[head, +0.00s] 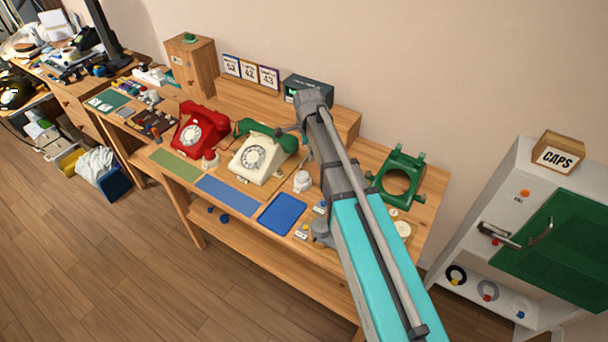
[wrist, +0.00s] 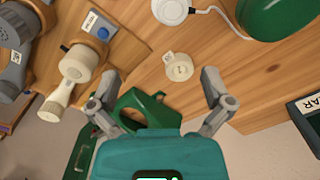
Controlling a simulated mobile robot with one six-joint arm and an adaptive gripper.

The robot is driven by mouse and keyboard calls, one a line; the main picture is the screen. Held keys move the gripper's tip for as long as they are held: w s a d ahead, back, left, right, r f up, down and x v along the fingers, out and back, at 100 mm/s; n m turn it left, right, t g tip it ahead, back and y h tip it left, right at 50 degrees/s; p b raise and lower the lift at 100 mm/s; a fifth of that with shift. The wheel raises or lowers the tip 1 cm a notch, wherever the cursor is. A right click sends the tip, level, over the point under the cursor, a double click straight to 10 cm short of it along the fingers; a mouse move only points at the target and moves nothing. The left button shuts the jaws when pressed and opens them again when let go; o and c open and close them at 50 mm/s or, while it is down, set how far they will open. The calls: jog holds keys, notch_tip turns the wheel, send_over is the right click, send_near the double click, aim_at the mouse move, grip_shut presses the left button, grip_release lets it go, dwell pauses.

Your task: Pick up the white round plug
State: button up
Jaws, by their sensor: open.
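In the wrist view, a small white round plug (wrist: 180,68) sits on the wooden tabletop, with a small pale tag at its edge. My gripper (wrist: 161,76) is open, its two grey fingers spread wide. The plug lies beyond the fingertips, between their lines, apart from both. Nothing is held. In the head view, my arm crosses the bench and my gripper's fingers are not clear. A white round piece (head: 302,181) stands left of the arm there; I cannot tell whether it is the same plug.
Near the plug are a white round piece with a cord (wrist: 171,10), a cream levered part (wrist: 80,65) and a green frame (wrist: 140,108). The head view shows a red phone (head: 198,128), a cream phone (head: 257,156) and a blue mat (head: 282,214). A cabinet (head: 515,160) stands right.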

jog(key=shift+w+a+r+m, duration=0.3)
jog(key=shift+w+a+m, duration=0.5)
jog(key=shift+a, duration=0.05)
jog(key=b, duration=0.8)
send_over(303, 175)
notch_tip(303, 175, down, 9)
jog(key=shift+w+a+r, duration=0.1)
jog(key=shift+w+r, duration=0.05)
jog(key=shift+f+b, duration=2.6)
jog(key=shift+b, duration=0.2)
jog(key=shift+c, duration=0.3)
jog(key=c, duration=1)
